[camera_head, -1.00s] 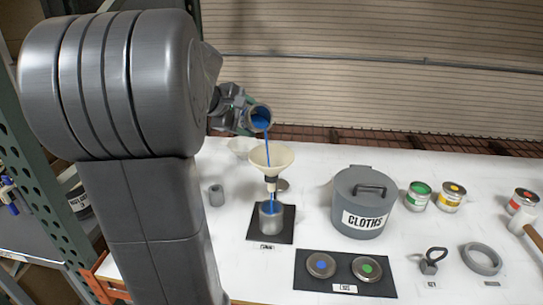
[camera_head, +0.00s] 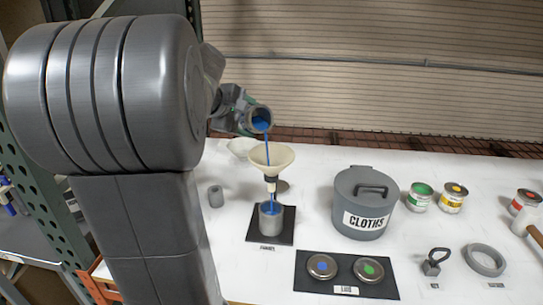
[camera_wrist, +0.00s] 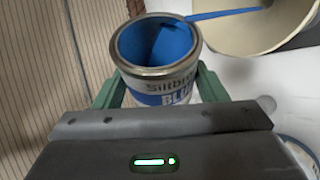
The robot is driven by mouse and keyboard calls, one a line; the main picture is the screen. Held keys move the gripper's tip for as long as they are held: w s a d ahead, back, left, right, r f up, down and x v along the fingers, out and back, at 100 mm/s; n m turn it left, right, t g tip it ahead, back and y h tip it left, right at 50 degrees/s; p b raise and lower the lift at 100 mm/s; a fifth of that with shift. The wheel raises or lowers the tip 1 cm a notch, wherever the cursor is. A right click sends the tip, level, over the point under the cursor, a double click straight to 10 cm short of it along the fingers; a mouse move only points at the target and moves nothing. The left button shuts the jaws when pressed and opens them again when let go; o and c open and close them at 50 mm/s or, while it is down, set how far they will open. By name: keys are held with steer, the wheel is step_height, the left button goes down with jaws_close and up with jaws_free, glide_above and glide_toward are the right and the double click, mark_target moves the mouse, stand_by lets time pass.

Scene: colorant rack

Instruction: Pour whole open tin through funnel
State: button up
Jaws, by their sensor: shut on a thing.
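In the head view the tin (camera_head: 259,119) is tilted, mouth toward the lower right. A thin blue stream (camera_head: 267,146) runs from its lip down into the cream funnel (camera_head: 272,157). The funnel also shows in the wrist view (camera_wrist: 240,38). Blue liquid (camera_head: 271,198) falls from the spout into a grey metal can (camera_head: 270,219) standing on a black mat (camera_head: 285,237). Blue colorant still shows inside the tin; the amount is unclear.
A grey CLOTHS bin (camera_head: 361,203) stands right of the funnel. A lid mat (camera_head: 345,289) holds a blue-dotted and a green-dotted lid. Green (camera_head: 420,197), yellow (camera_head: 453,198) and red (camera_head: 525,201) tins stand further right.

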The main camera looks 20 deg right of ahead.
mark_target(250, 112)
steer(key=shift+f+t+b, duration=0.2)
steer(key=shift+t+b, duration=0.1)
steer(key=shift+b, duration=0.55)
steer(key=shift+s+d+r+m+t+b, duration=0.2)
steer(key=shift+s+m+t+b, duration=0.15)
steer(key=shift+s+b, duration=0.25)
steer(key=shift+s+d+r+m+t+b, duration=0.1)
steer(key=shift+s+r+m+t+b, duration=0.2)
steer(key=shift+s+b, duration=0.2)
stand_by(1.1)
steer(key=shift+s+r+m+t+b, duration=0.2)
steer(key=shift+m+t+b, duration=0.25)
steer(key=shift+b, duration=0.6)
stand_by(0.8)
steer(key=shift+s+f+m+t+b, duration=0.25)
steer(key=shift+f+m+t+b, duration=0.3)
steer(key=shift+b, duration=1)
steer(key=shift+s+r+m+t+b, duration=0.2)
steer(key=shift+r+m+t+b, duration=0.05)
steer(key=shift+t+b, duration=0.25)
stand_by(0.5)
